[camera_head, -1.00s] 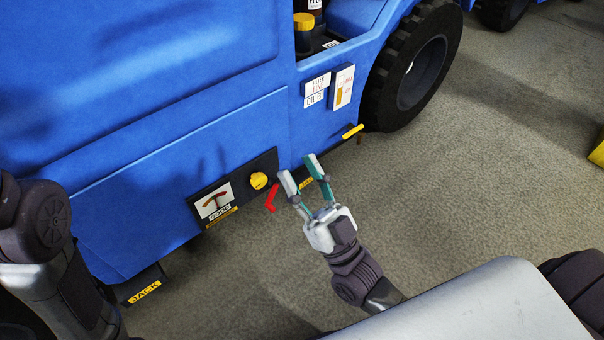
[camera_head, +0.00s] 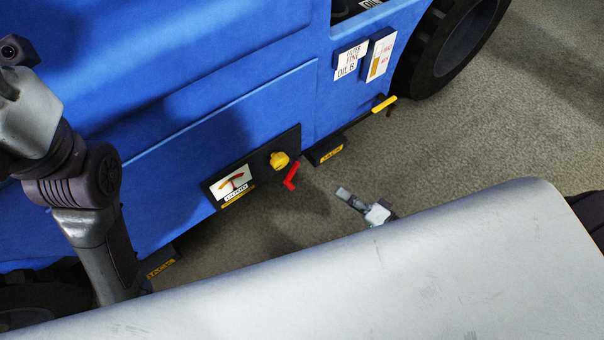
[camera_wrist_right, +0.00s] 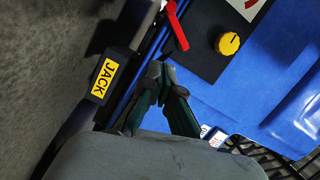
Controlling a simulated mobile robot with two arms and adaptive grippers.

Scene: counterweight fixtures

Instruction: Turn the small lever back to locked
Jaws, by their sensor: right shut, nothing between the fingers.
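The small red lever (camera_head: 291,177) sticks out at the lower right end of a black panel low on the blue machine. In the right wrist view the red lever (camera_wrist_right: 177,26) is at the top, ahead of the fingers. My right gripper (camera_head: 344,194) is shut and empty, to the right of the lever and apart from it in the head view. Its closed dark green fingers (camera_wrist_right: 160,76) also show in the wrist view. My left arm stands at the left of the head view, but its fingers are out of frame.
The panel holds a yellow knob (camera_head: 279,160) and a dial gauge (camera_head: 230,186). A JACK block (camera_head: 328,152) and a yellow handle (camera_head: 384,103) are to the right. A wheel (camera_head: 452,48) stands beyond. Bare floor (camera_head: 540,120) lies right of the machine.

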